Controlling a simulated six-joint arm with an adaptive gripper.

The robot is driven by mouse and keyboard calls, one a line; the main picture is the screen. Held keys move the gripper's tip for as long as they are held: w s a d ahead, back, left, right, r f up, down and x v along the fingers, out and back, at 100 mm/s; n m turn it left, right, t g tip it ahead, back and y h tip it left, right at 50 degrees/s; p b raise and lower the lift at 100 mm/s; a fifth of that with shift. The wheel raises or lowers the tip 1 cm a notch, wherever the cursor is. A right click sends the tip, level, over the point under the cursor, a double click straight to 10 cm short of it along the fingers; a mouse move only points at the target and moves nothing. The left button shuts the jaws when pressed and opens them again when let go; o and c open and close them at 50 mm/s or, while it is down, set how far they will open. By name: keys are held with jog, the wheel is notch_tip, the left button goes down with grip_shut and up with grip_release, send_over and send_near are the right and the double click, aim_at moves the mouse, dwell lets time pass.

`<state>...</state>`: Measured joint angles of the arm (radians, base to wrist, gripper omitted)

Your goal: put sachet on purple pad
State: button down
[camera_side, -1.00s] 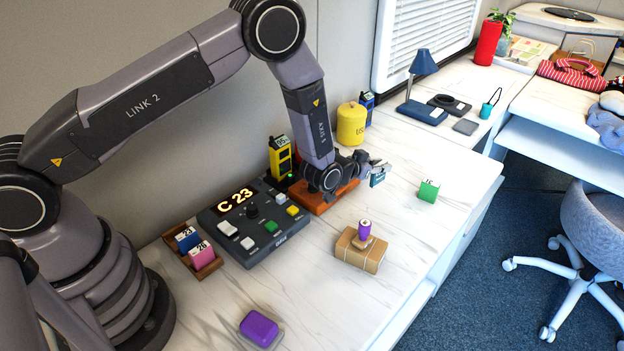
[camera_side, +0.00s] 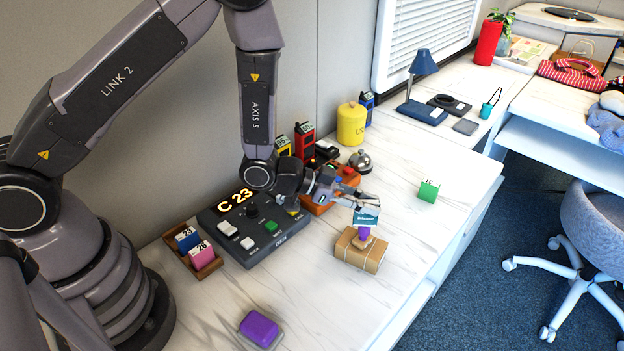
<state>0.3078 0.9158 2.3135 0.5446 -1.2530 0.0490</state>
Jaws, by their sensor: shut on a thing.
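My gripper (camera_side: 368,205) is shut on a small teal sachet (camera_side: 367,218), which hangs from the fingertips. In this view the sachet is just above the purple handle of a stamp (camera_side: 364,233) on a brown parcel (camera_side: 355,256). I cannot tell whether the sachet touches the handle. The purple pad (camera_side: 259,328) lies on the white table at the front, down and left of my gripper. Its top is bare and unobstructed.
A dark control panel (camera_side: 250,247) and a wooden tray with blue and pink blocks (camera_side: 205,262) are left of the parcel. An orange stand (camera_side: 318,208), a bell (camera_side: 360,161) and a green block (camera_side: 428,191) are further back. The table between parcel and pad is clear.

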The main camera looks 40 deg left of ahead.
jog(key=s+d+m+g+h, duration=0.2)
jog(key=s+d+m+g, duration=0.15)
jog(key=s, duration=0.25)
jog(key=m+g+y, duration=0.3)
jog(key=m+g, duration=1.1)
jog(key=g, duration=0.1)
send_over(258, 324)
notch_tip(258, 324, down, 3)
jog(key=shift+n, duration=0.25)
jog(key=shift+f, duration=2.25)
jog(key=shift+f, duration=0.15)
jog(key=c, duration=1.1)
grip_release()
jog(key=shift+o, duration=0.2)
